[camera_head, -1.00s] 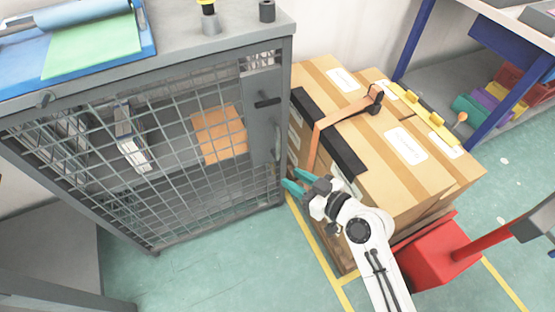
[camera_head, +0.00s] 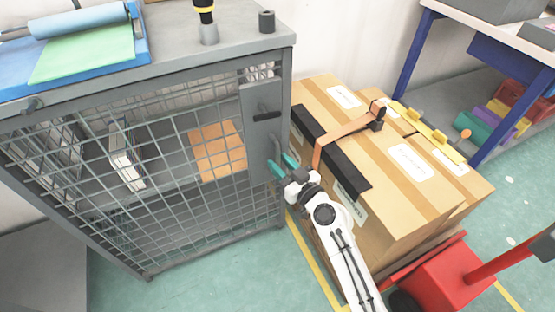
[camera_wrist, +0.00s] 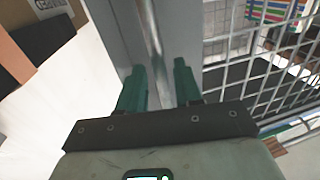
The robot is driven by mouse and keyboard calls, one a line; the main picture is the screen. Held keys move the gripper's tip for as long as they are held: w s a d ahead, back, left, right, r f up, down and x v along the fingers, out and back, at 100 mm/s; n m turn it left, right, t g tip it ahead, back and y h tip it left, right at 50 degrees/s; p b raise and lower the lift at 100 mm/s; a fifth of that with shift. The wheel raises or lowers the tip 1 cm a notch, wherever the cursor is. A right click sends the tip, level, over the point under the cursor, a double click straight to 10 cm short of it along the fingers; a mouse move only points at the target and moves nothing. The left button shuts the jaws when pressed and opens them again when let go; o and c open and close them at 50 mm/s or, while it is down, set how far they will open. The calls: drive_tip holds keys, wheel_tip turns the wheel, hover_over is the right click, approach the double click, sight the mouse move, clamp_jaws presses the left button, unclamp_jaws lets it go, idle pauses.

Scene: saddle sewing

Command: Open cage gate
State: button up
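The cage gate (camera_head: 160,185) is a grey wire-mesh door on the front of a grey cabinet, and it appears closed. A solid grey plate (camera_head: 259,95) at its right edge carries a dark latch piece (camera_head: 267,116) and an upright handle (camera_head: 275,147) below it. My gripper (camera_head: 281,167) has teal fingers and is at the handle's lower part. In the wrist view my gripper (camera_wrist: 160,75) has its two fingers apart, with the upright grey handle (camera_wrist: 152,35) running between them. I cannot tell whether either finger touches it.
Strapped cardboard boxes (camera_head: 400,205) stand just right of the cabinet, close to my arm. A red pallet-jack-like thing (camera_head: 440,278) is at the lower right. Green floor (camera_head: 215,280) is clear before the cage. A blue-legged table (camera_head: 410,45) stands at the back right.

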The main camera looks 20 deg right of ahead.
drive_tip(key=shift+w+a, duration=0.2)
drive_tip(key=shift+w, duration=0.65)
clamp_jaws()
